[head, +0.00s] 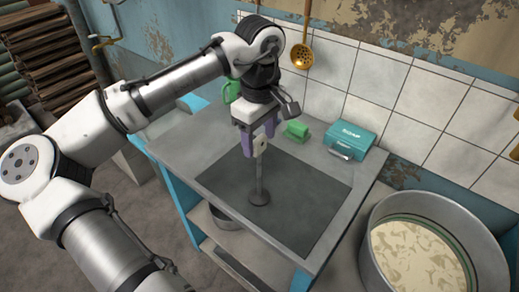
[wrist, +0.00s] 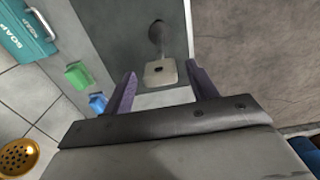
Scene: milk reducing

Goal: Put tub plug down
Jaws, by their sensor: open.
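The tub plug (head: 260,180) is a grey rod with a round foot and a pale, flat, slotted handle. It stands upright on the dark grey panel (head: 315,190) of the counter. My gripper (head: 258,138) is just above it, pointing down with purple fingers. The fingers are apart. In the wrist view, the plug's handle (wrist: 160,73) shows between the fingertips, with a gap on both sides. The rod and foot (wrist: 157,38) show beyond the handle. Nothing is held.
A teal soap box (head: 351,139) and a green block (head: 296,130) stand at the counter's back. A large metal vat (head: 492,270) of pale liquid is at the right. A golden skimmer (head: 301,54) hangs on the tiled wall. The panel around the plug is clear.

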